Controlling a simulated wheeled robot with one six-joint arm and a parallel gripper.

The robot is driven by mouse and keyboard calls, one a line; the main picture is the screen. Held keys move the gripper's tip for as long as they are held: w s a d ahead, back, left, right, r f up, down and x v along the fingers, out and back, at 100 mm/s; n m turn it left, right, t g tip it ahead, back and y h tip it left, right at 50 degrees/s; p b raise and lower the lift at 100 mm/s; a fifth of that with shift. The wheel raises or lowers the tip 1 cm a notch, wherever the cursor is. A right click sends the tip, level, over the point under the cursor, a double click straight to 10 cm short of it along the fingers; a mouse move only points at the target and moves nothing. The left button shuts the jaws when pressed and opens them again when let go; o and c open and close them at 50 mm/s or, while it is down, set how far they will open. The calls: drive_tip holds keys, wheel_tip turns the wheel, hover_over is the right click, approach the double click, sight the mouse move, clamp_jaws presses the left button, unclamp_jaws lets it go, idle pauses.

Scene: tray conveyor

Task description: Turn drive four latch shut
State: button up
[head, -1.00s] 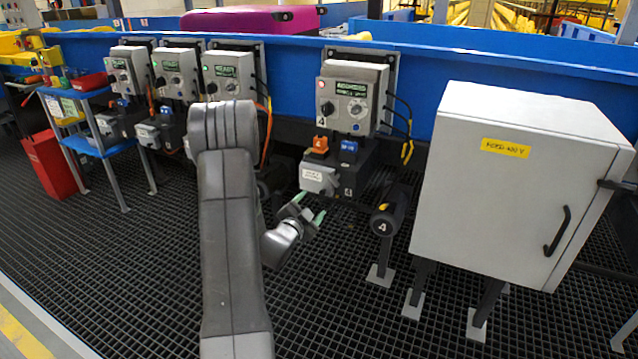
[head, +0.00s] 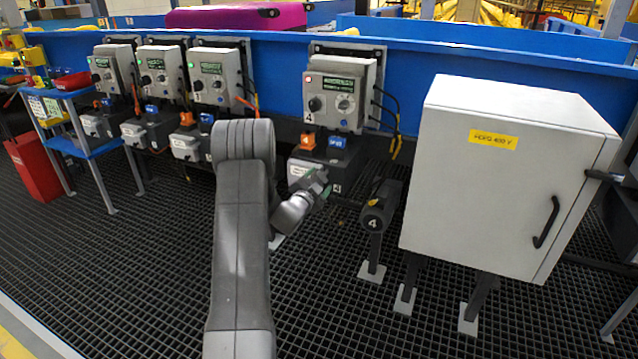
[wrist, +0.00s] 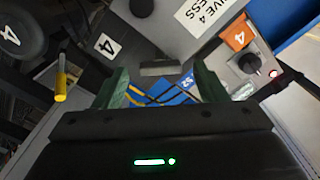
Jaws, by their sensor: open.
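The drive four unit has a grey control box (head: 338,95) marked 4, with an orange tag block (head: 308,142) and a blue one (head: 337,143) below it. Its pale grey access cover (head: 301,171) is partly behind my gripper (head: 322,184). In the wrist view the cover (wrist: 160,22) carries a drive 4 access label. A short grey bar (wrist: 160,68), seemingly the latch, lies at the cover's edge, between my two green fingertips in the picture. My gripper is open; I cannot tell whether the fingers touch the bar.
A large grey cabinet (head: 500,170) is further right. Other drive units (head: 215,85) line the blue conveyor wall (head: 420,70) at left. The grid floor in front is clear.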

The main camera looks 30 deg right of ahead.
drive_tip(key=shift+w+d, duration=0.25)
drive_tip(key=shift+d, duration=0.05)
drive_tip(key=shift+c, duration=0.3)
drive_tip(key=c, duration=0.9)
drive_tip(key=shift+n, duration=0.4)
drive_tip(key=n, duration=0.3)
drive_tip(key=shift+n, duration=2.5)
